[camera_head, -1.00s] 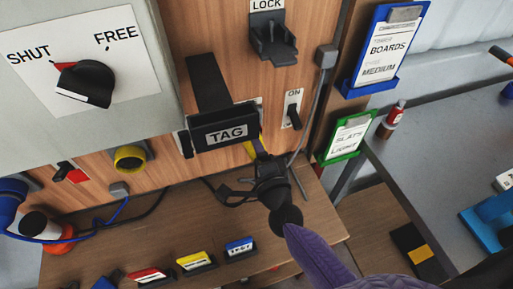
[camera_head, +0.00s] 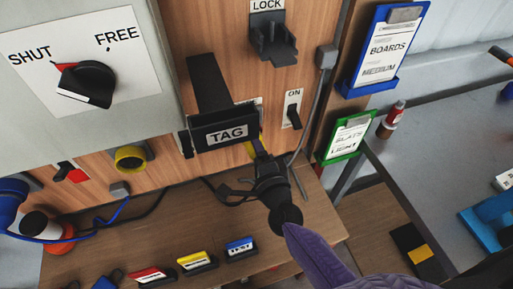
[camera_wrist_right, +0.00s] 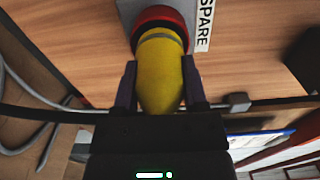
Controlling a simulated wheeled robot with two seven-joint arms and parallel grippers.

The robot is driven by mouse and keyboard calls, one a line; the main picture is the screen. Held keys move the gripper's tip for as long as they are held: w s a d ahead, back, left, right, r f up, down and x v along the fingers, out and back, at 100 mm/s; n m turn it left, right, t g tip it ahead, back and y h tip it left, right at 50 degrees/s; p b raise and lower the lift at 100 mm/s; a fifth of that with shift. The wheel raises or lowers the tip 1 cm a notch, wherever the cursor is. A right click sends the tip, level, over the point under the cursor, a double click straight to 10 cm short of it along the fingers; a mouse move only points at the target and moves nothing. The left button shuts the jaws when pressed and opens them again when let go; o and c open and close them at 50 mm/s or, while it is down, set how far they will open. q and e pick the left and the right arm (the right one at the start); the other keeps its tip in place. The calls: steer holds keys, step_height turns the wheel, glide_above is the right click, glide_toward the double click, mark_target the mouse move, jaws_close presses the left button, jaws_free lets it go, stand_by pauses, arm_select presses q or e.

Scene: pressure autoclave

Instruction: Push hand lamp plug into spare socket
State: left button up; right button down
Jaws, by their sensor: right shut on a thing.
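The yellow hand lamp plug (camera_wrist_right: 160,75) is between the two fingers of my right gripper (camera_wrist_right: 158,88) in the wrist view. Its front end, with a grey band, meets the red ring of the spare socket (camera_wrist_right: 160,14), beside a SPARE label (camera_wrist_right: 204,24). The plug is in line with the socket, but how deep it sits cannot be told. In the head view my right gripper (camera_head: 260,158) is below the TAG holder, with only a sliver of the yellow plug (camera_head: 251,149) showing; the holder hides the socket. My left gripper is not in view.
The black TAG holder (camera_head: 226,134) stands out from the wooden panel just above my right gripper. An ON switch (camera_head: 293,117) is to its right. Another yellow-ringed socket (camera_head: 130,157) is at the left. Coloured cards (camera_head: 196,262) stand on the shelf below. A dark cable runs behind my gripper.

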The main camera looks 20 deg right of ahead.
steer(key=shift+w, duration=0.5)
steer(key=shift+c, duration=2.3)
jaws_free()
steer(key=o, duration=0.4)
steer(key=shift+s, duration=0.1)
steer(key=s, duration=0.9)
steer(key=shift+s+d, duration=0.15)
steer(key=shift+s, duration=0.2)
